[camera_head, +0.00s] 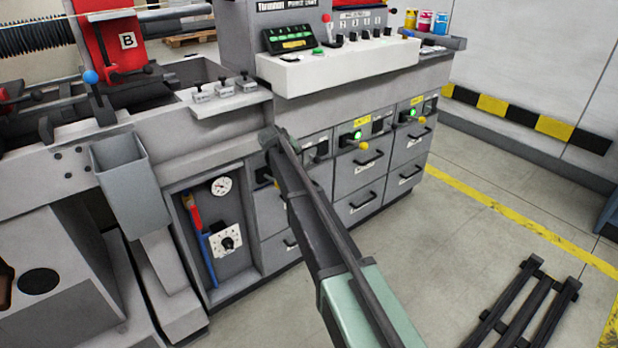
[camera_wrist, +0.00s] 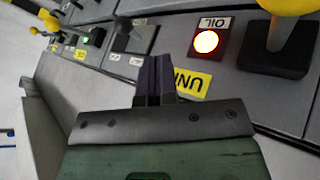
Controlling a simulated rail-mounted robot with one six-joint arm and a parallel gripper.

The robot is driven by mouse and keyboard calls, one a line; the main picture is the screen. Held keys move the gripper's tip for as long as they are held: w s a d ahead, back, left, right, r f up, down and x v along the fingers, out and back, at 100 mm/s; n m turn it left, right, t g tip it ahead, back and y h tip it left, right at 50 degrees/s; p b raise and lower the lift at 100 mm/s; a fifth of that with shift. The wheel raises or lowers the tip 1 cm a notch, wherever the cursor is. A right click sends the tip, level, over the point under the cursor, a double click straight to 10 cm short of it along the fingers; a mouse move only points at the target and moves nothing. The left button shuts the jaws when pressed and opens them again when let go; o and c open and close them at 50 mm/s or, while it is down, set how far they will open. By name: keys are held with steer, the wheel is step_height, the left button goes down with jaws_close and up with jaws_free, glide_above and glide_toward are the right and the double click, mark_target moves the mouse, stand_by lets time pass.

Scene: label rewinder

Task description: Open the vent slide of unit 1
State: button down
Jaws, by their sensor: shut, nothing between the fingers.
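My gripper (camera_wrist: 154,78) is shut and empty in the wrist view, its dark fingers pressed together before the unit panel. Just beyond the tips, slightly left, is a dark slot plate with a dark knob (camera_wrist: 127,36), apparently the vent slide. Two small white labels sit at its lower edge; I cannot read its position. I cannot tell whether the fingertips touch the panel. A yellow unit label (camera_wrist: 191,82) is partly covered by the gripper. In the head view my arm hides much of the leftmost unit; the dark plate (camera_head: 318,149) shows beside it, and the fingers cannot be made out.
In the wrist view a lit red OIL lamp (camera_wrist: 207,42) and a large yellow-knobbed lever (camera_wrist: 283,35) are to the right. Neighbouring units have green lamps (camera_head: 358,135) and yellow levers (camera_head: 363,146). Drawers with handles (camera_head: 367,199) lie below. The floor in front is open, with a dark rack (camera_head: 527,305).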

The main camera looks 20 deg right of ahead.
steer(key=shift+r, duration=0.1)
steer(key=shift+w, duration=0.1)
steer(key=b, duration=0.7)
glide_toward(309, 161)
step_height(309, 161, down, 4)
steer(key=d, duration=0.3)
steer(key=shift+a, duration=0.15)
